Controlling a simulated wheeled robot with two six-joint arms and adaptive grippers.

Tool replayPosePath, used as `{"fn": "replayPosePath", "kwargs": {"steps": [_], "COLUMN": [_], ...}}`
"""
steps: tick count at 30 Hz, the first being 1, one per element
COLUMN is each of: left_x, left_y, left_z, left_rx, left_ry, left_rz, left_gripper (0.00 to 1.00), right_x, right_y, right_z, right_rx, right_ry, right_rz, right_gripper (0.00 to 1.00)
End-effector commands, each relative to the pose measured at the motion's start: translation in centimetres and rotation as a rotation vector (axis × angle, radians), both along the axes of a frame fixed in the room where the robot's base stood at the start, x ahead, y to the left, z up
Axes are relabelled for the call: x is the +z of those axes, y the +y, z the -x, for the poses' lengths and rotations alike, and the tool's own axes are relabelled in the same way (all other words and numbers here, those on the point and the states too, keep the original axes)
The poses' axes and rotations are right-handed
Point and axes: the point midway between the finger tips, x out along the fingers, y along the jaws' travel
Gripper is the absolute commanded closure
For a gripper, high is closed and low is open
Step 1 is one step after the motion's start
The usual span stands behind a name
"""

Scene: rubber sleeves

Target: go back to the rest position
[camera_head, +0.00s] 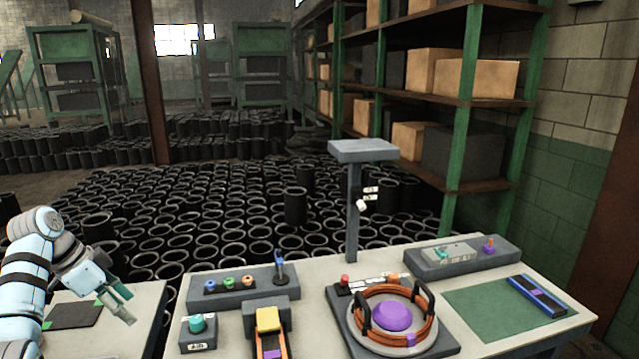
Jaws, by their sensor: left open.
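My left gripper (127,305) is at the lower left, at the end of my pale blue left arm. Its greenish fingers are apart and point down and to the right. Nothing is between them. It is above the left white table (120,340), near a dark flat pad (74,315). I cannot tell its exact height over the table. My right arm and gripper are not in view.
A second pale table (480,347) holds a round fixture with a purple dome (392,316), a grey post (353,215), a control box (460,254), a green mat (490,310) and a yellow-topped device (267,320). Many black sleeves (220,220) cover the floor behind.

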Motion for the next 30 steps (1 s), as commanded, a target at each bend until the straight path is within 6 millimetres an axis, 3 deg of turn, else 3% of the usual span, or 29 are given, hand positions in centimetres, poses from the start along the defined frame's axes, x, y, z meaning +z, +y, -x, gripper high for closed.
{"fn": "replayPosePath", "kwargs": {"steps": [11,17,20,24,30], "left_x": [-7.0,-12.9,-16.8,-21.7,-26.0], "left_y": [-1.3,-3.8,-6.0,-9.5,-14.6], "left_z": [1.3,3.0,4.9,9.0,16.8], "left_rx": [0.068,0.109,0.140,0.197,0.314], "left_ry": [0.075,0.109,0.118,0.113,0.086], "left_rz": [-0.122,-0.206,-0.247,-0.276,-0.258], "left_gripper": [0.48,0.48,0.48,0.48,0.48], "right_x": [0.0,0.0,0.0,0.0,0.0], "right_y": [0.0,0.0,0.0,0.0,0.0], "right_z": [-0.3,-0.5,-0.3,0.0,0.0], "right_rx": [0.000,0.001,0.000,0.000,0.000], "right_ry": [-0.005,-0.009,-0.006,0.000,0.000], "right_rz": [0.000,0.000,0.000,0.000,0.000], "right_gripper": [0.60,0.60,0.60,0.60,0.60]}}
